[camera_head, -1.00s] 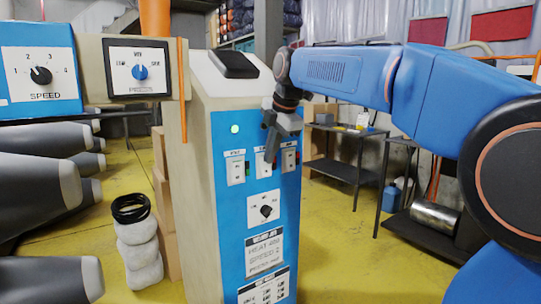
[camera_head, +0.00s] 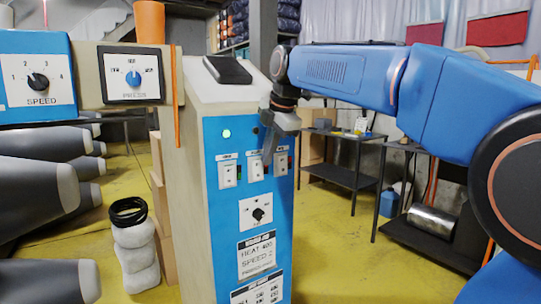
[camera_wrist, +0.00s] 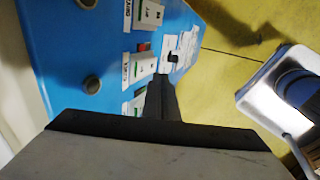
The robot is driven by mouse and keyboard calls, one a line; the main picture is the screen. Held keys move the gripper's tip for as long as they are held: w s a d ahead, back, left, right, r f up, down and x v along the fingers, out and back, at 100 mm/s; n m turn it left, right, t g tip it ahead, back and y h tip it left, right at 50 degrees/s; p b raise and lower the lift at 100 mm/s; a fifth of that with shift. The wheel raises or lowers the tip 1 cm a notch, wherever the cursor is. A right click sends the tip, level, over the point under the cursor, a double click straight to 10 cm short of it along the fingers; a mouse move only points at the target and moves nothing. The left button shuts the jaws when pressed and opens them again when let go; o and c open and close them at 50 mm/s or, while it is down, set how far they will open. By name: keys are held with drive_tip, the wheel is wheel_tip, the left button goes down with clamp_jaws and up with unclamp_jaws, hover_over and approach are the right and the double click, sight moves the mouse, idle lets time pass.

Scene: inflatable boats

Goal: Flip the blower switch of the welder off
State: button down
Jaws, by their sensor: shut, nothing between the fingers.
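The welder (camera_head: 238,215) is a tall cabinet with a blue front and a sloped pale top. Three white rocker switches sit in a row: left (camera_head: 228,174), middle (camera_head: 256,168) and right (camera_head: 281,163). Their labels are too small to read surely, so I cannot tell which is the blower's. My gripper (camera_head: 268,158) is shut and empty, pointing down in front of the panel between the middle and right switches. In the wrist view its dark fingers (camera_wrist: 160,100) are close to the panel beside a switch (camera_wrist: 137,103), partly covering it. I cannot tell whether they touch.
A green-white lamp (camera_head: 226,133) glows above the left switch. A knob (camera_head: 258,214) and printed settings plate (camera_head: 257,255) are below. Grey boat tubes (camera_head: 40,190) lie left. Dark tables (camera_head: 345,175) stand at right. Yellow floor beside the cabinet is open.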

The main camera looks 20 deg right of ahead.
drive_tip(key=w+a+r+v, duration=0.1)
drive_tip(key=v, duration=0.8)
drive_tip(key=shift+d+r, duration=0.3)
drive_tip(key=shift+r, duration=0.05)
drive_tip(key=shift+w, duration=0.1)
drive_tip(key=s+d+f+m, duration=0.2)
drive_tip(key=s+f+m, duration=0.5)
drive_tip(key=s+f, duration=0.3)
drive_tip(key=s+d+f+m+h, duration=0.1)
drive_tip(key=s+d+f+m, duration=0.2)
drive_tip(key=s+f+m, duration=0.4)
drive_tip(key=s+d+f+m, duration=0.3)
drive_tip(key=s+f+m, duration=0.4)
drive_tip(key=s+f, duration=0.7)
wheel_tip(320, 180, down, 9)
drive_tip(key=shift+d+f+m+h, duration=0.1)
drive_tip(key=shift+d+m+h, duration=0.1)
drive_tip(key=shift+m+h, duration=0.1)
drive_tip(key=shift+s, duration=0.1)
